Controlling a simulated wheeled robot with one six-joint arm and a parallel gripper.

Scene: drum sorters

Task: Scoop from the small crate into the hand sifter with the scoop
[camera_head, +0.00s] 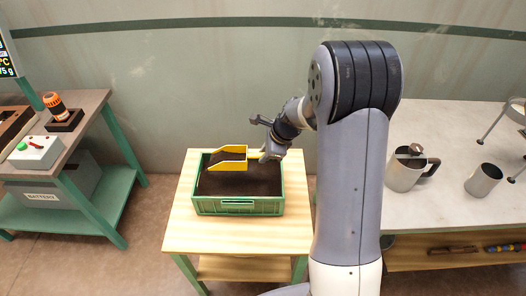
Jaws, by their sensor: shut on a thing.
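The small green crate (238,207) stands on a light wooden table and holds dark loose material (250,182). The yellow scoop (233,166) is over the crate, its handle pointing right. I cannot tell whether the scoop touches the material, and its inside looks dark. My gripper (264,155) is shut on the scoop's handle at the crate's back right. The hand sifter (405,175), which looks like a metal mug with a dark side handle and a knob on top, stands on the pale worktop at the right. My arm hides part of the space between.
A metal cup (483,181) stands right of the sifter, near a metal stand (505,125). The wooden table (183,229) has free margins around the crate. A left bench holds a box with buttons (33,152) and an orange device (56,104). A wall closes the back.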

